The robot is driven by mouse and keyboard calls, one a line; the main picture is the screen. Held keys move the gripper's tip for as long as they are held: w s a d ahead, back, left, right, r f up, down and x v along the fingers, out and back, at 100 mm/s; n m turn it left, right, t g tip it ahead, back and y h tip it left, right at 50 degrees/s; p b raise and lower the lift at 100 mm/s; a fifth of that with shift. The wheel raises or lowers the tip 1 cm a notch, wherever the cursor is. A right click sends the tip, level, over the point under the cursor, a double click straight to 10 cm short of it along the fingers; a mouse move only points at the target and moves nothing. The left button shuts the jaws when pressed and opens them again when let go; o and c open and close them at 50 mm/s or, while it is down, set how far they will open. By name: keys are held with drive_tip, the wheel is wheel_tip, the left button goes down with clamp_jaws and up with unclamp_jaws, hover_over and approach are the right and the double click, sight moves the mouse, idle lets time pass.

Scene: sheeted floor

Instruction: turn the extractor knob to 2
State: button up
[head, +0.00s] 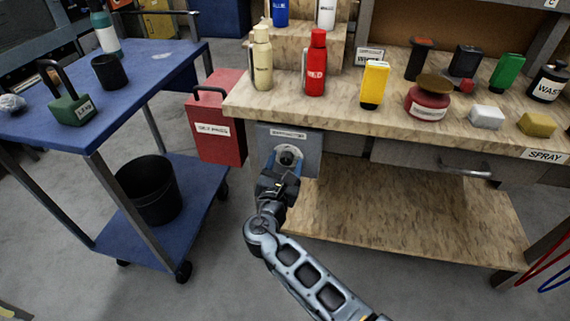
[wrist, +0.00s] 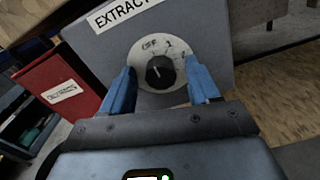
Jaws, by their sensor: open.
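The extractor panel (wrist: 210,25) is a grey box with a label starting "EXTRACT"; in the head view it hangs at the front left of the workbench (head: 305,145). Its black knob (wrist: 160,72) sits on a white round dial (wrist: 143,50) marked "OFF" and with numbers, partly hard to read.
A red box (head: 217,130) stands just left of the panel. A blue cart (head: 190,75) with a black bin (head: 150,190) is further left. The workbench (head: 340,110) above carries several bottles and blocks. A drawer handle (head: 465,170) is at right.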

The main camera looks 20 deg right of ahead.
drive_tip(key=shift+c, duration=0.3)
drive_tip(key=c, duration=1)
drive_tip(key=shift+f+m+b, duration=0.1)
drive_tip(key=shift+m+b, duration=0.2)
drive_tip(key=shift+b, duration=0.1)
drive_tip(key=m+b, duration=0.2)
drive_tip(key=m, duration=0.1)
drive_tip(key=shift+d+f, duration=0.1)
drive_tip(key=m+b, duration=0.4)
drive_tip(key=shift+f+m, duration=0.1)
drive_tip(key=shift+m, duration=0.2)
drive_tip(key=m+b, duration=0.4)
drive_tip(key=shift+b, duration=0.3)
drive_tip(key=shift+s+m+b, duration=0.1)
drive_tip(key=shift+m+b, duration=1.25)
drive_tip(key=shift+m, duration=0.35)
